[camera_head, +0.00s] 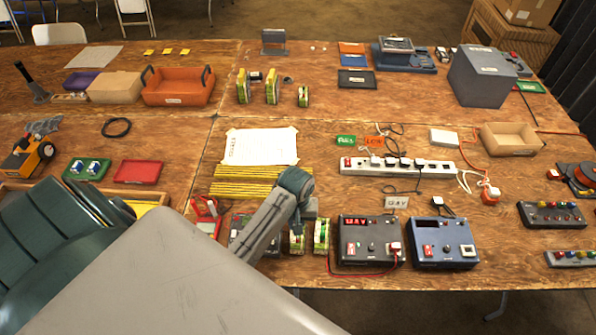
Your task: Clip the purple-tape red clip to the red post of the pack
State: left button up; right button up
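An arm of mine, which looks like the left, covers the lower left of the head view, and its grey and teal end hangs over the front middle of the table. Its fingertips cannot be made out. My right gripper is not in view. A small red item with a dark part (205,206) lies left of that arm end; I cannot tell whether it is the clip. A dark device (240,242) beside it is partly hidden behind the arm. No purple tape and no red post can be made out. A red lead (362,274) runs along the front of the dark grey box (358,257).
A blue box (427,261) stands right of the dark grey box. Yellow rods (235,190) and white paper (262,146) lie behind the arm end. A power strip (375,168) with plugs and loose cables is at centre right. Green-and-yellow blocks (321,236) stand near the front edge.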

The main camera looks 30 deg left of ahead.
pick_arm(q)
jog(key=shift+d+f, duration=0.1)
jog(key=shift+f, duration=0.35)
notch_tip(320, 180, down, 2)
jog(key=shift+d, duration=0.15)
jog(key=shift+f+b, duration=0.3)
jog(key=shift+f, duration=0.85)
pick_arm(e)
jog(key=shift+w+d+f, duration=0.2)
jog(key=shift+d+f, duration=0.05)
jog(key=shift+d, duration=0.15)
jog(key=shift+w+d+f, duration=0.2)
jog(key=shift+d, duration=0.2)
pick_arm(q)
jog(key=shift+f, duration=0.1)
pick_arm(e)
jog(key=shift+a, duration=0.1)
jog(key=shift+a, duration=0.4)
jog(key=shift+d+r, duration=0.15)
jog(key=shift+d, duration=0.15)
